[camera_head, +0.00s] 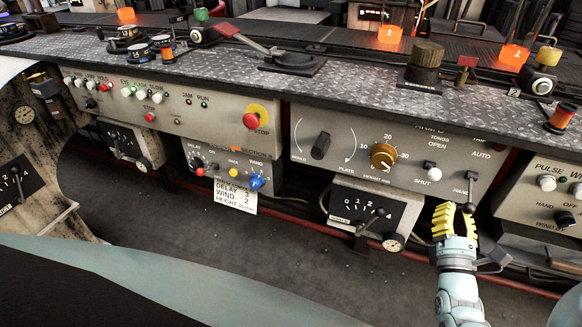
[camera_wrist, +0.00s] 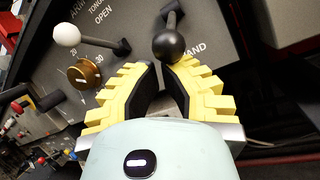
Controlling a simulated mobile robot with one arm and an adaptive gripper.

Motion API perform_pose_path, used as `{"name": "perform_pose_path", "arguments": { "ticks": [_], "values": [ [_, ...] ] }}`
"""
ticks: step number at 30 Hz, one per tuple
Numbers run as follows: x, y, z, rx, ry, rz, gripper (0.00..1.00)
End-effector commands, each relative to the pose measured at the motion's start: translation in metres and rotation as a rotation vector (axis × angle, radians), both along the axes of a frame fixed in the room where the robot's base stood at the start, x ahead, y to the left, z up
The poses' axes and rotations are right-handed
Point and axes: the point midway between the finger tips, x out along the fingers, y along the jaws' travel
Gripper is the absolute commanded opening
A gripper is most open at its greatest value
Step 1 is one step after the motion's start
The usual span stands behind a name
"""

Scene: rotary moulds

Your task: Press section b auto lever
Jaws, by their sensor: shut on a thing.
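The auto/hand lever with a black ball knob (camera_head: 469,207) hangs down by the HAND label, below the AUTO label, on the right of the grey front panel. The black ball also shows in the wrist view (camera_wrist: 168,46), with its stem running up to the panel. My gripper (camera_head: 452,208) has yellow ribbed fingers and is at the knob from below. In the wrist view its fingertips (camera_wrist: 164,68) are close together at the ball, shut on it. The exact contact is partly hidden behind the fingers.
A white-knobbed tongs lever (camera_head: 428,174) and a brass dial (camera_head: 382,156) sit left of the black knob. A pulse panel (camera_head: 545,200) stands to the right. The metal ledge (camera_head: 350,85) runs above. Dark floor lies below.

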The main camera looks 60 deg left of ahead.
Motion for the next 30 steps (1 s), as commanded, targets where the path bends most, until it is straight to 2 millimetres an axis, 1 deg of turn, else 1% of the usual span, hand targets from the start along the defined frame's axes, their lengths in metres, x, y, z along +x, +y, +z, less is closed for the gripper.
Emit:
{"name": "perform_pose_path", "arguments": {
  "ticks": [1, 10, 21, 30],
  "values": [
    [-0.002, 0.001, 0.009, -0.008, 0.011, 0.004, 0.00],
    [-0.007, -0.002, 0.027, -0.091, 0.136, 0.005, 0.00],
    [-0.012, -0.006, 0.047, -0.231, 0.344, 0.003, 0.00],
    [-0.014, -0.008, 0.059, -0.341, 0.505, 0.003, 0.00]
  ]
}}
